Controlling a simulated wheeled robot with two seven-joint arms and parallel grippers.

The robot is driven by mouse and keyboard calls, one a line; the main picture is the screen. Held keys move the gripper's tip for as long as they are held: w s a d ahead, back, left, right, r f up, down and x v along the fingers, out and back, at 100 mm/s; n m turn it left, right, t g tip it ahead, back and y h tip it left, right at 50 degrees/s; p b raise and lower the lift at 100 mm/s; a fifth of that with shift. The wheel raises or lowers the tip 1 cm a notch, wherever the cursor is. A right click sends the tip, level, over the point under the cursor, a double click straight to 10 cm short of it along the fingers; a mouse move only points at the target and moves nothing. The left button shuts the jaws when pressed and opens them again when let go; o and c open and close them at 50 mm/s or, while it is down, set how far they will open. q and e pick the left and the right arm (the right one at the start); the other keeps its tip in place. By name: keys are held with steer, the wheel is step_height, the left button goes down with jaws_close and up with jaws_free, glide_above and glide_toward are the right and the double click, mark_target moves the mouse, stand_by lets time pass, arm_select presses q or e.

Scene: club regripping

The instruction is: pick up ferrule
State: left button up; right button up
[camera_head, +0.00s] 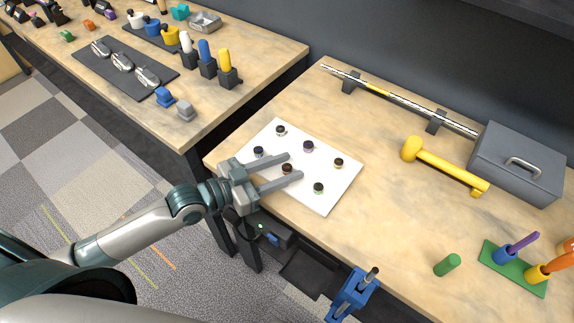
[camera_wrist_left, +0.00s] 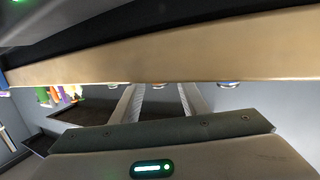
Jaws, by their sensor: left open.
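Several small dark ferrules stand spread out on a white board on the table. One ferrule (camera_head: 308,147) is near the board's middle, one (camera_head: 281,131) at its back, one (camera_head: 339,162) at its right and one (camera_head: 319,188) near the front. Another ferrule (camera_head: 287,169) sits near my fingers, and one (camera_head: 258,152) is at the left. My left gripper (camera_head: 294,166) is open and empty over the left part of the white board (camera_head: 322,205). In the left wrist view its fingers (camera_wrist_left: 158,102) reach toward the table edge, and the ferrules are mostly hidden. My right gripper is not in view.
A shaft (camera_head: 400,97) lies on holders behind the board. A yellow mallet (camera_head: 445,166) and a grey box (camera_head: 517,162) are at the right. A blue vise (camera_head: 352,296) is at the front edge. A green cylinder (camera_head: 447,265) lies nearby. Bare tabletop surrounds the board's right side.

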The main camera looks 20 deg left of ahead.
arm_select(q)
steer(key=shift+w+d, duration=0.3)
steer(key=shift+f, duration=0.1)
jaws_close()
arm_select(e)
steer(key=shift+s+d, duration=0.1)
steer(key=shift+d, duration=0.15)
